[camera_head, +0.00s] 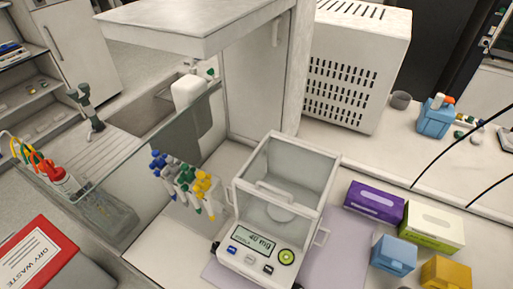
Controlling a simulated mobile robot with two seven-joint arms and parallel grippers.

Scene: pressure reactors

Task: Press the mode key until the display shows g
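A balance (238,264) with a glass draft shield (285,175) stands on the bench at the lower middle. Its display (253,241) reads what looks like "40 mg". Below the display is a row of small keys: a blue one (232,249), a pale one (250,259) and a dark one (268,269). Their labels are too small to read, so I cannot tell which is the mode key. A round green button (286,256) sits to the right of the display. Neither of my grippers is in view.
Purple (375,202) and green-white (432,228) boxes stand right of the balance, with blue (393,254) and yellow (445,273) containers in front. Pipettes (184,182) hang at its left. A red dry-waste bin (38,254) is at lower left. A vented white cabinet (352,65) stands behind.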

